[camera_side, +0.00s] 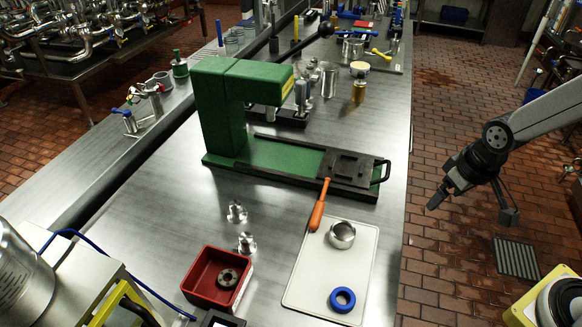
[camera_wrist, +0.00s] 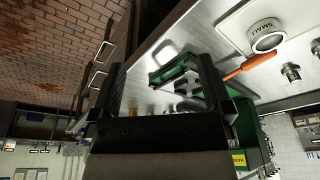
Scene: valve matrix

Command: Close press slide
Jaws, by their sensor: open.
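The green press (camera_side: 216,100) stands on the steel bench, with its head over the left part of a green base. The dark press slide (camera_side: 350,168) sits at the right end of the base, out from under the head, with a looped handle (camera_side: 386,171) at its right end. My gripper (camera_side: 472,206) is open and empty, to the right of the handle and beyond the bench edge, apart from it. In the wrist view, the open fingers (camera_wrist: 162,88) frame the bench, with part of the slide and base (camera_wrist: 180,75) between them.
An orange-handled tool (camera_side: 318,207) lies just in front of the slide. A white board (camera_side: 305,278) holds a metal ring (camera_side: 342,234) and a blue ring (camera_side: 343,299). A red bin (camera_side: 200,284) stands left of it. Open floor lies right of the bench.

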